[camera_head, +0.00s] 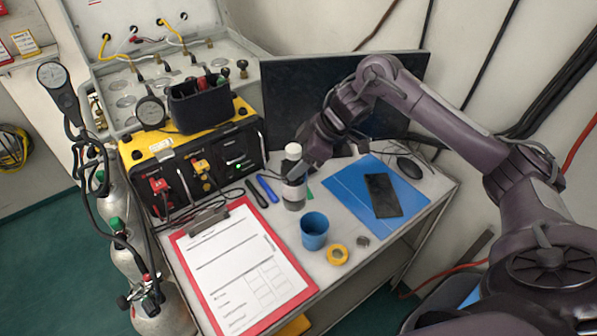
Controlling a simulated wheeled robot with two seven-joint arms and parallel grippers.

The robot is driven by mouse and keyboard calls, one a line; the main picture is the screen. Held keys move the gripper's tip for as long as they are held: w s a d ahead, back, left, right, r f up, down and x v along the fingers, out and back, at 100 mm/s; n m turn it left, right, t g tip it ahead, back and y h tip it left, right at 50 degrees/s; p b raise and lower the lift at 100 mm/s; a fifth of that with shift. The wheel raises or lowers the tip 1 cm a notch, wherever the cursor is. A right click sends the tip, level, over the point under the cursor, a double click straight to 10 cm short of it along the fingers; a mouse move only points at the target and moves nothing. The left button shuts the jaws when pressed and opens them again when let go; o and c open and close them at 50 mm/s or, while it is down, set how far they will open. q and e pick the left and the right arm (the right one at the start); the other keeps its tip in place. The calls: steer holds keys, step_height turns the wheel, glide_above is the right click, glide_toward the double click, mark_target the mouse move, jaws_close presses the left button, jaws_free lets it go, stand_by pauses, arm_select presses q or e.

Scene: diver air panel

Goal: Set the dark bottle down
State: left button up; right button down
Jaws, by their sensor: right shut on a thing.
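The dark bottle (294,193) is grey with a white cap and a pale label band. It is upright at the middle of the table, behind the blue cup. My right gripper (297,170) reaches in from the right and is shut on the bottle's upper part. The fingers hide part of the bottle's side. I cannot tell whether the bottle's base touches the table or is slightly above it. My left gripper is not in view.
A blue folder (350,187) with a black phone (383,195) lies right. The yellow-black case (195,150) stands behind left.

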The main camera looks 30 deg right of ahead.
step_height(320, 180, down, 4)
steer(key=shift+w+p, duration=0.1)
steer(key=shift+p, duration=0.3)
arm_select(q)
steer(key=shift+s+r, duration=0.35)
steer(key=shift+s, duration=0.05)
arm_select(e)
steer(key=shift+f, duration=0.1)
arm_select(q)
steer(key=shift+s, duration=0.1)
arm_select(e)
steer(key=shift+c, duration=2.3)
jaws_free()
steer(key=shift+f, duration=0.1)
arm_select(q)
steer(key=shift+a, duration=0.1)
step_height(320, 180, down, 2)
steer(key=shift+b, duration=1.05)
arm_select(e)
steer(key=v, duration=1.2)
